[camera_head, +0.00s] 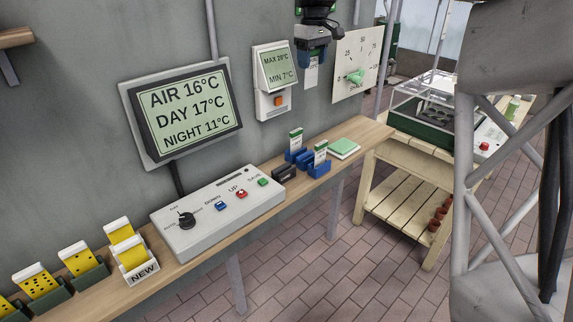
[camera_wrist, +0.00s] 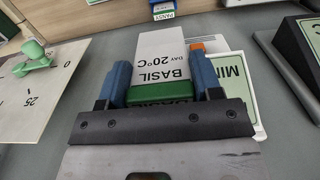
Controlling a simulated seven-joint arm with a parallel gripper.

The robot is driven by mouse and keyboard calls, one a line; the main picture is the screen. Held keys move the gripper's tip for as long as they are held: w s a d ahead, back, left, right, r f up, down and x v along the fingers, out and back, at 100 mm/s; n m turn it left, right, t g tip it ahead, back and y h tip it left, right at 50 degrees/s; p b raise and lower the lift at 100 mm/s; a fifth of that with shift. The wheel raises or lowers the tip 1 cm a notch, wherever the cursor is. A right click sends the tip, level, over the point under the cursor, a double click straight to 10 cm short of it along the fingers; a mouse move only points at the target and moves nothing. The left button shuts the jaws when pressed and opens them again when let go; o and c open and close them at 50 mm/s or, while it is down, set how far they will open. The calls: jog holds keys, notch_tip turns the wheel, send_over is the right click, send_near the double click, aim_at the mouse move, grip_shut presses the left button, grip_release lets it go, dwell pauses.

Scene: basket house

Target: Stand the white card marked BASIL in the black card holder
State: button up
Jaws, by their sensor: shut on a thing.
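The white card marked BASIL, DAY 20°C (camera_wrist: 165,52) is held at its green band between the blue fingers of my gripper (camera_wrist: 162,72). In the head view my gripper (camera_head: 312,54) is high above the shelf near the wall, and the card (camera_head: 311,76) hangs below it. The black card holder (camera_head: 285,173) stands on the shelf, just right of the grey control box, well below and left of my gripper. No card shows in it. I cannot pick it out in the wrist view.
Two blue holders (camera_head: 319,168) with upright cards stand right of the black one, then a green-topped stack (camera_head: 344,148). The control box (camera_head: 217,212) is to the left. A thermometer unit (camera_head: 273,80) and a dial plate (camera_head: 357,66) are on the wall near my gripper.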

jog(key=shift+f, duration=0.15)
jog(key=s+a+f, duration=0.4)
jog(key=f, duration=0.5)
jog(key=s+a+f, duration=0.3)
jog(key=a+f, duration=0.1)
jog(key=f, duration=0.6)
jog(key=shift+s, duration=0.35)
jog(key=shift+f, duration=0.1)
jog(key=shift+f, duration=0.15)
jog(key=shift+d+f, duration=0.1)
jog(key=shift+f, duration=2.35)
jog(key=shift+f, duration=1.05)
dwell(0.6)
